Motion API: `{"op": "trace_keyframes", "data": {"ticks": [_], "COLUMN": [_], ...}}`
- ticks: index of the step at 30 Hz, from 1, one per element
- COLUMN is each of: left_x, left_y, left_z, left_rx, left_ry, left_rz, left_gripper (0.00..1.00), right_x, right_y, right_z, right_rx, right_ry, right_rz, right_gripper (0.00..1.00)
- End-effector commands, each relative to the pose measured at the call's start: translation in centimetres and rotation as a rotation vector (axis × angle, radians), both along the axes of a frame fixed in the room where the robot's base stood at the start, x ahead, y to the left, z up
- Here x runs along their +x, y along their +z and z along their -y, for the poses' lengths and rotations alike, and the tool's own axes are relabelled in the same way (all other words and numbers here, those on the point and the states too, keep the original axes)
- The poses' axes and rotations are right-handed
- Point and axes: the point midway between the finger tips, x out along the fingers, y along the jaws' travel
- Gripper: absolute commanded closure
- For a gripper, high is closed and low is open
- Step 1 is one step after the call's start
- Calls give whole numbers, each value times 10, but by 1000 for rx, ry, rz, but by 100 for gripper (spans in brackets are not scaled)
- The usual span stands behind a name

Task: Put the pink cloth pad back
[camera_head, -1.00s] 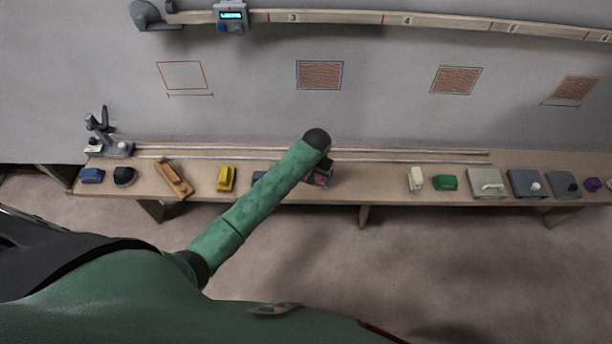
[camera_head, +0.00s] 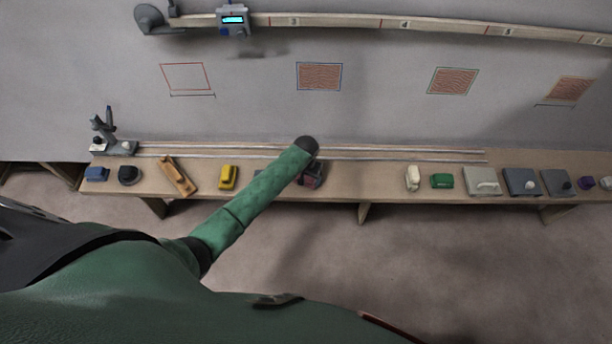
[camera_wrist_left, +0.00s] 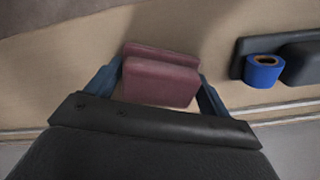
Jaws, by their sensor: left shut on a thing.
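The pink cloth pad (camera_wrist_left: 160,82) shows in the left wrist view as a dusky pink block between the two blue fingers of my left gripper (camera_wrist_left: 158,90). The fingers are shut on its sides. In the head view my left gripper (camera_head: 313,172) is over the middle of the bench, mostly hidden behind the end of my green forearm. A bit of the pad (camera_head: 311,182) shows below it. I cannot tell whether the pad touches the bench top. My right gripper is not in view.
The long wooden bench (camera_head: 365,182) has rails along its back. A yellow block (camera_head: 228,177) and a wooden tool (camera_head: 178,176) lie left; a cream block (camera_head: 412,178) and green block (camera_head: 442,181) lie right. A blue roll (camera_wrist_left: 264,71) is near the gripper.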

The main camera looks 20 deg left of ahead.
Motion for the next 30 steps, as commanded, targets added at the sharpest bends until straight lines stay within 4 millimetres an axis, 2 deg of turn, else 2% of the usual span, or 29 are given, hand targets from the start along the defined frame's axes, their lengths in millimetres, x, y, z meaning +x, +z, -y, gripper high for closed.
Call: {"op": "trace_keyframes", "data": {"ticks": [4, 5, 7, 16, 21, 24, 30], "left_x": [0, 0, 0, 0, 0, -1, -2], "left_y": [-2, -1, -1, 1, 17, 34, 74], "left_z": [0, 0, 0, 0, 1, 1, 0], "left_rx": [0, 0, 0, 0, -1, -1, 0], "left_ry": [0, 0, 0, 0, -1, -2, -1], "left_rz": [0, 0, 0, 1, 3, 3, 4], "left_gripper": [39, 13, 0, 0, 0, 0, 0], "right_x": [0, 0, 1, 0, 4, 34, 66], "right_y": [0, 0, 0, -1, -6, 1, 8], "right_z": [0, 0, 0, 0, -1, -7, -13], "right_rx": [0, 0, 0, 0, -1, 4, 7], "right_ry": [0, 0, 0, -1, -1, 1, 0], "right_rz": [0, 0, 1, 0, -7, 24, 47], "right_gripper": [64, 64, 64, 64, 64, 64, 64]}}
